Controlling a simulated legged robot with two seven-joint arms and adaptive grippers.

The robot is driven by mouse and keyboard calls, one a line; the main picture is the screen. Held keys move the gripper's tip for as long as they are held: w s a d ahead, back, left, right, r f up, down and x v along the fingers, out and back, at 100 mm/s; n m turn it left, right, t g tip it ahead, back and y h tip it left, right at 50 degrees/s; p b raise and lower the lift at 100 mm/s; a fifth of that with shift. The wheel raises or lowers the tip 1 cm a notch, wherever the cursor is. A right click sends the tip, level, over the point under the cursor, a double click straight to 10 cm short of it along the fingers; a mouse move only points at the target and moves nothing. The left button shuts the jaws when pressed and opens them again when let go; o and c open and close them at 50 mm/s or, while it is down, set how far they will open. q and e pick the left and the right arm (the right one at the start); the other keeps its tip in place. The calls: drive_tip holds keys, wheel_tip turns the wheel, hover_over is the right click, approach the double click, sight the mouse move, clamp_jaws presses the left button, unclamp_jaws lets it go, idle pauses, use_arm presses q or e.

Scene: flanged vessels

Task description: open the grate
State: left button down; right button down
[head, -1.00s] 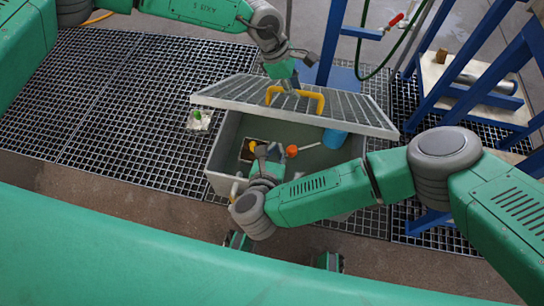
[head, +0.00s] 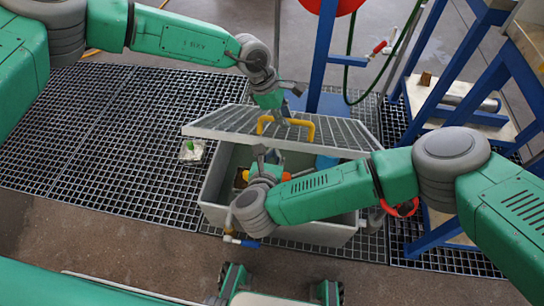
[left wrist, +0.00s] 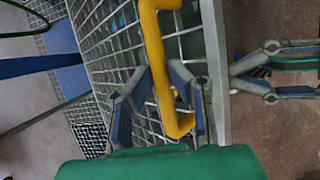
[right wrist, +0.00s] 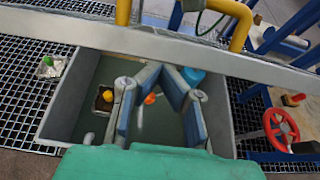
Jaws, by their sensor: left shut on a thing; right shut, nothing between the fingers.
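The grate (head: 350,133) is a light metal grid panel, raised and tilted over a grey open box (head: 325,232). A yellow handle (head: 311,126) stands on it. My left gripper (head: 285,117) is shut on this handle; in the left wrist view its fingers (left wrist: 165,88) lie on both sides of the yellow bar (left wrist: 158,65). My right gripper (head: 262,158) is shut and empty over the box opening, below the grate. In the right wrist view its fingers (right wrist: 158,85) point toward the grate's near edge (right wrist: 180,47). My right forearm hides part of the box.
Inside the box are an orange ball (right wrist: 150,98), a blue container (right wrist: 193,75) and a dark block with yellow (right wrist: 105,97). A red valve wheel (right wrist: 281,128) stands at right. A blue frame (head: 440,90) rises at right; floor grating (head: 110,120) lies left.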

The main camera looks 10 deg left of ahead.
use_arm(q)
drive_tip(key=shift+w+a+f, duration=0.2)
drive_tip(key=shift+w+a, duration=0.1)
drive_tip(key=shift+a, duration=0.05)
use_arm(e)
drive_tip(key=shift+w+r, duration=0.6)
drive_tip(key=shift+r, duration=0.15)
use_arm(q)
drive_tip(key=shift+f, duration=0.1)
use_arm(e)
drive_tip(key=shift+w+r, duration=0.2)
use_arm(q)
drive_tip(key=shift+d+f, duration=0.15)
use_arm(e)
drive_tip(key=shift+w+d, duration=0.1)
drive_tip(key=shift+w, duration=0.1)
use_arm(q)
drive_tip(key=c, duration=1.5)
unclamp_jaws()
drive_tip(key=shift+s, duration=0.15)
drive_tip(key=shift+c, duration=0.2)
drive_tip(key=shift+r, duration=0.2)
use_arm(e)
drive_tip(key=shift+s, duration=0.1)
